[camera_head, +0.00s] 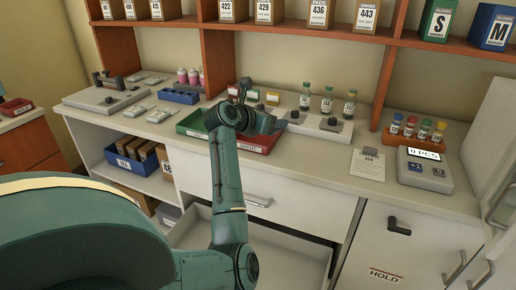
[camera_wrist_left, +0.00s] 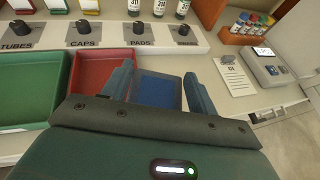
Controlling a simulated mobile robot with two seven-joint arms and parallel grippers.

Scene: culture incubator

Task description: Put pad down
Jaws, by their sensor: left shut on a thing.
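My left gripper (camera_head: 268,123) is over the counter, above the red tray (camera_head: 248,147). In the left wrist view its two fingers (camera_wrist_left: 159,92) are shut on a flat blue pad (camera_wrist_left: 156,90), which fills the gap between them. In the head view the gripper and arm largely hide the pad, and whether it touches anything below is unclear. The red tray (camera_wrist_left: 92,68) shows left of the fingers in the wrist view, with the green tray (camera_wrist_left: 32,85) further left. My right gripper is not in view.
Behind the trays is a white panel (camera_wrist_left: 108,36) with knobs labelled TUBES, CAPS and PADS. Several small vials (camera_head: 327,100) stand at the back. A paper sheet (camera_head: 368,163), a rack of coloured caps (camera_head: 417,130) and a display device (camera_head: 424,168) are to the right. A drawer below stands open.

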